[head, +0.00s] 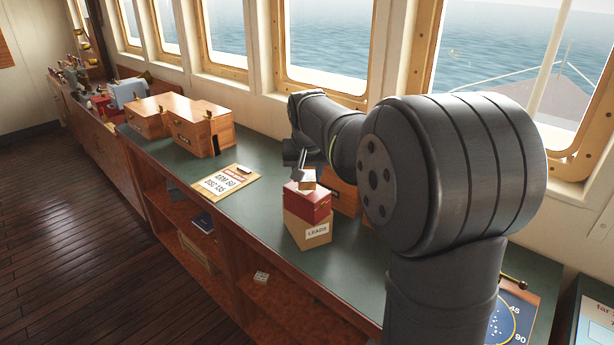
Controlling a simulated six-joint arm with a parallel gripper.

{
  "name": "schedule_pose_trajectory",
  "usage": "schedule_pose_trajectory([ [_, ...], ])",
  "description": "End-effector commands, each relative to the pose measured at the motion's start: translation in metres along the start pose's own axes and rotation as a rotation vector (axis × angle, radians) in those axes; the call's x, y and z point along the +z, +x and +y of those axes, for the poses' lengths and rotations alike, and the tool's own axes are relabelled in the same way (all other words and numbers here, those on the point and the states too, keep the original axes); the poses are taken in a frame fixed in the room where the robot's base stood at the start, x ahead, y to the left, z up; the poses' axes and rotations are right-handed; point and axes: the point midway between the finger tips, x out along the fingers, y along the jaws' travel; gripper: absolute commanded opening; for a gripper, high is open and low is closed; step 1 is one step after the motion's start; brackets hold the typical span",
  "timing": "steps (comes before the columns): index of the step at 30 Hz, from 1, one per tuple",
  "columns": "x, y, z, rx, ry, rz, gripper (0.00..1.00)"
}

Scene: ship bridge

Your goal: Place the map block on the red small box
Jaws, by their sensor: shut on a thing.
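The red small box (316,207) sits on top of a tan box labelled LEADS (303,234) on the green counter. A small tan block, which looks like the map block (308,184), is at the top of the red box. It looks slightly tilted, and I cannot tell whether it touches the lid. My gripper (301,172) is shut on this block, coming from above and behind. Its fingers are small in the picture and partly hidden by the block and my arm.
Wooden boxes (344,196) stand just behind the stack, partly hidden by my arm. A clipboard (226,181) lies to the left, with larger wooden cases (198,130) beyond it. The green counter (262,207) is bare between clipboard and stack. Windows line the back.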

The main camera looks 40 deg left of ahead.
Motion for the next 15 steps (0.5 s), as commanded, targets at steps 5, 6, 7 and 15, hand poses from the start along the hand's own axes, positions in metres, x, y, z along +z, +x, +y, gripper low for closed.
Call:
schedule_pose_trajectory([
  [5, 0.0033, 0.0082, 0.0003, 0.000, 0.000, 0.001, 0.17],
  [6, 0.0033, 0.0080, 0.0003, 0.000, 0.000, 0.001, 0.17],
  [7, 0.0033, 0.0080, 0.0003, 0.000, 0.000, 0.001, 0.17],
  [15, 0.0046, 0.0109, 0.0004, 0.000, 0.000, 0.000, 0.53],
])
